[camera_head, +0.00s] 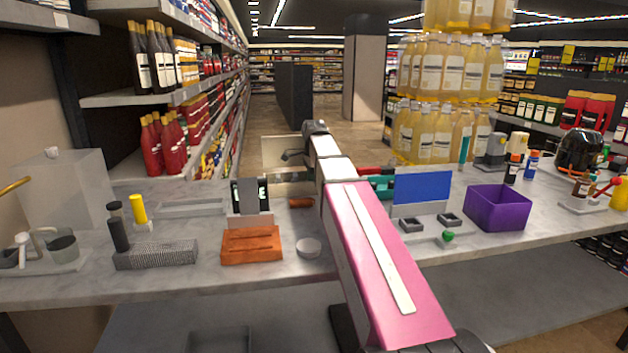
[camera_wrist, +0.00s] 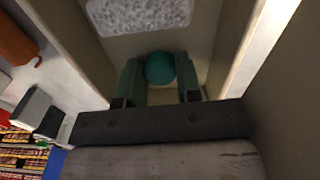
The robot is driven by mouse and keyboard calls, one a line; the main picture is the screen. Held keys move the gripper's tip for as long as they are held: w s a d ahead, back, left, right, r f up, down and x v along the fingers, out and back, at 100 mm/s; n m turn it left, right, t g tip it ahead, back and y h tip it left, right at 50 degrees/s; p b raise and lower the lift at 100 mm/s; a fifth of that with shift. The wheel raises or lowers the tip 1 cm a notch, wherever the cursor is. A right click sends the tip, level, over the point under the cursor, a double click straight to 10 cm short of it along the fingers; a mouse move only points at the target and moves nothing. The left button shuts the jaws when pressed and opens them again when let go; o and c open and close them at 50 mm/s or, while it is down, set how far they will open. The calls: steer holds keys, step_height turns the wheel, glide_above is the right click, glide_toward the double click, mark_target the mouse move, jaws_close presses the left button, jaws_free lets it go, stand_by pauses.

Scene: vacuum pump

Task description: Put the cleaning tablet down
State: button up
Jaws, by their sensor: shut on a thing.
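In the wrist view, my gripper (camera_wrist: 157,62) has its two teal-grey fingers on either side of a round teal thing, which I take to be the cleaning tablet (camera_wrist: 160,70). The fingers are shut on it. The tablet is between pale walls (camera_wrist: 232,40), with a pale speckled surface (camera_wrist: 138,15) beyond the fingertips. I cannot tell whether the tablet touches anything below. In the head view, my pink and white arm reaches over the counter and hides the tablet and fingers.
Free counter shows near the front left. Stacked yellow bottles (camera_head: 437,72) stand behind.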

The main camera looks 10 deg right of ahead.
steer(key=o, duration=0.9)
steer(key=shift+f, duration=0.1)
step_height(320, 180, up, 12)
steer(key=shift+r, duration=0.15)
